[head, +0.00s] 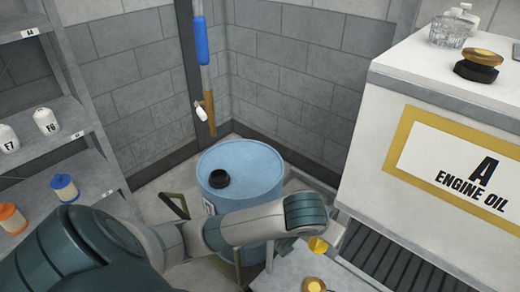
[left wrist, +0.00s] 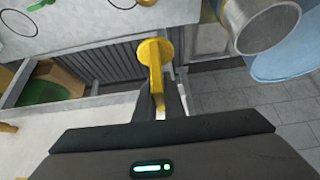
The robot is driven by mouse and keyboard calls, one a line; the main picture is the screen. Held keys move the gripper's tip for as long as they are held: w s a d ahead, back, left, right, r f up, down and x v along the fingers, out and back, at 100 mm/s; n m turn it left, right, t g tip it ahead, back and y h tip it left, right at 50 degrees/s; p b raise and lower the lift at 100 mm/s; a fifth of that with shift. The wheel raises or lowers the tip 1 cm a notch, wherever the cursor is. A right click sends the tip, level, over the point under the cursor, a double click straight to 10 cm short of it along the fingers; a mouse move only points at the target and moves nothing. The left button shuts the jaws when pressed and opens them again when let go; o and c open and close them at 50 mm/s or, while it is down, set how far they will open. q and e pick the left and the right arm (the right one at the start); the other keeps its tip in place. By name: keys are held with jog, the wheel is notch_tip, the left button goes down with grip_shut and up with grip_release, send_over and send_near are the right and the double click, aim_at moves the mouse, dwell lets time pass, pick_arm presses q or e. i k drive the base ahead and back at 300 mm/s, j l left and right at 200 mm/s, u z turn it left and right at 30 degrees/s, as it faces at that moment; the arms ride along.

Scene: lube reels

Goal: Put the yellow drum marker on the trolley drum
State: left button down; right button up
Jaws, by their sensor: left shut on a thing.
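The yellow drum marker (left wrist: 155,60) is in my left gripper (left wrist: 159,106), which is shut on its narrow stem; its round, flat end points away from the gripper. A yellow piece, apparently the same marker (head: 317,245), shows below my left arm in the head view, where the arm hides most of the gripper. The blue trolley drum (head: 258,162) stands in the wall corner with a black cap (head: 219,179) on its top. My arm crosses in front of its lower part. The marker is apart from the drum, to its lower right. My right gripper is not in view.
A white cabinet (head: 400,140) labelled A ENGINE OIL stands at right, with a gold-and-black knob (head: 480,65) on top. Grey shelves (head: 70,140) with white bottles and filters stand at left. A hanging blue-handled tool (head: 201,40) is behind the drum. The drum top is mostly bare.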

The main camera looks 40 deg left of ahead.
aim_at(252, 158)
jog(key=k+j+z, duration=0.2)
jog(key=k+j, duration=0.2)
jog(key=j, duration=0.15)
jog(key=j+z, duration=0.1)
jog(key=j, duration=0.4)
jog(key=k+j, duration=0.15)
jog(key=j, duration=0.3)
jog(key=j+z, duration=0.15)
jog(key=j, duration=0.35)
jog(key=j+z, duration=0.4)
jog(key=j, duration=1.65)
jog(key=i+l, duration=0.3)
jog(key=l, duration=0.2)
